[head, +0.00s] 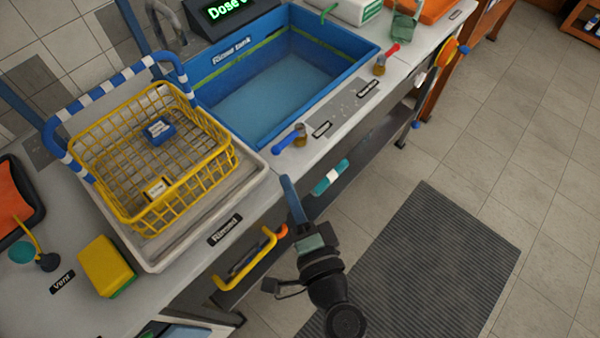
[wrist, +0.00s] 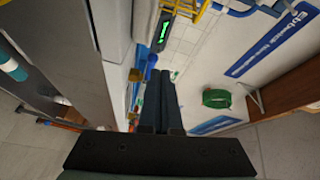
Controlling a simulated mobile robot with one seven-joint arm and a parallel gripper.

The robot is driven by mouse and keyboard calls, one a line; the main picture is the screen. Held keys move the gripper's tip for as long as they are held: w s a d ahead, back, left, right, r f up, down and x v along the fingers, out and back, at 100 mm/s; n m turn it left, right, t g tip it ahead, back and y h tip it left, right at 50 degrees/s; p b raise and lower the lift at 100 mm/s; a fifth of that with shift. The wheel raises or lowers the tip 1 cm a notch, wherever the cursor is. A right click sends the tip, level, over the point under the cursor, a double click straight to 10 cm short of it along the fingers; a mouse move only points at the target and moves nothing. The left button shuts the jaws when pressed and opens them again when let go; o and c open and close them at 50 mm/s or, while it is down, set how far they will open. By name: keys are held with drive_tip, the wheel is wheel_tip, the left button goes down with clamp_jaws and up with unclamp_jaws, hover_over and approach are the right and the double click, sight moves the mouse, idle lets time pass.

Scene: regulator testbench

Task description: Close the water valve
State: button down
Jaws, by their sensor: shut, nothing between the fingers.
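A valve with a blue lever (head: 287,141) and a brass body (head: 300,140) stands on the counter strip at the front of the blue rinse tank. Its lever points to the lower left in the head view. A second valve with a red lever (head: 392,51) stands farther right, its lever pointing to the upper right. Small labels lie beside both, too small to read surely. My gripper (head: 285,182) is shut and empty, just in front of the counter edge, below and apart from the blue lever. In the wrist view the shut fingers (wrist: 160,78) point towards the bench.
The blue tank (head: 330,113) holds water. A yellow wire basket (head: 218,178) with a blue-and-white striped handle stands in a tray at left. A yellow handle (head: 262,258) and teal tube (head: 330,177) are below the counter's front. Floor with a dark mat (head: 430,260) is clear at right.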

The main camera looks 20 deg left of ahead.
drive_tip(key=shift+s+a+r+b, duration=0.1)
drive_tip(key=shift+s+a+b, duration=0.1)
drive_tip(key=shift+s, duration=1.1)
drive_tip(key=shift+s+a+r+b, duration=0.1)
drive_tip(key=shift+s+b, duration=0.05)
drive_tip(key=shift+s, duration=1.15)
drive_tip(key=shift+f, duration=0.1)
